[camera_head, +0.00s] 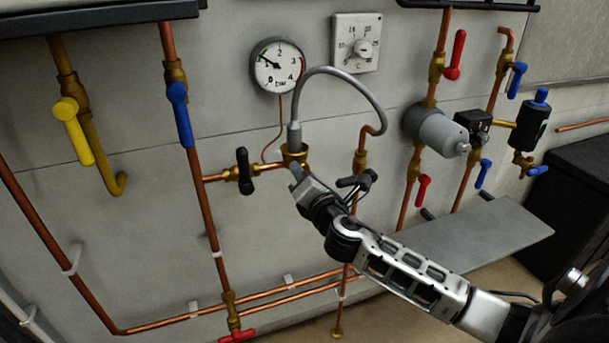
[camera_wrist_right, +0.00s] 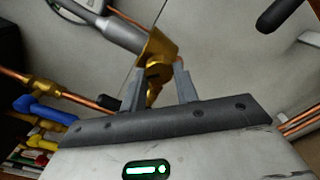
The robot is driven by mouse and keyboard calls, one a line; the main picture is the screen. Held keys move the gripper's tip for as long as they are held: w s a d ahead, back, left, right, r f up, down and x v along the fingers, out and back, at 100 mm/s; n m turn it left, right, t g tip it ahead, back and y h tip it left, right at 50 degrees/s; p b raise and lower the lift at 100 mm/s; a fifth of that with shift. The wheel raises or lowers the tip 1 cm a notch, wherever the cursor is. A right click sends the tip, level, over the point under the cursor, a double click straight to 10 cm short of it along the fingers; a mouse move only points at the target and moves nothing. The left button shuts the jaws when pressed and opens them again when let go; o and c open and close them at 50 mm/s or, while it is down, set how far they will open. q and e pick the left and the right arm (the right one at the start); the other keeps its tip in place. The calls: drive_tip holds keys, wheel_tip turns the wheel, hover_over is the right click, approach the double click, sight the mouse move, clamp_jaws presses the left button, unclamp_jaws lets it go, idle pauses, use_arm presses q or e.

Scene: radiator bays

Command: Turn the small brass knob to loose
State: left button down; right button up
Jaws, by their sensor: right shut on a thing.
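The small brass knob (camera_wrist_right: 153,88) shows in the right wrist view below a brass fitting (camera_wrist_right: 157,47). My right gripper (camera_wrist_right: 159,84) has its two grey fingers on either side of it and is shut on it. In the head view my right gripper (camera_head: 297,172) is just below the same brass fitting (camera_head: 294,153), and its hand hides the knob. The knob's turned position is not readable. A grey hose (camera_head: 343,71) rises from the fitting's top. My left gripper is not in view.
A black-handled valve (camera_head: 245,171) sits close left of the fitting, and another black handle (camera_head: 357,182) close right. A pressure gauge (camera_head: 277,65) and a dial plate (camera_head: 356,42) are above. A grey shelf (camera_head: 480,237) lies under my right arm.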

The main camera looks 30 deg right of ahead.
drive_tip(key=shift+d+f+n, duration=0.1)
drive_tip(key=shift+n, duration=4.5)
drive_tip(key=o, duration=1)
drive_tip(key=shift+c, duration=0.2)
drive_tip(key=b+v, duration=0.2)
drive_tip(key=v, duration=1.4)
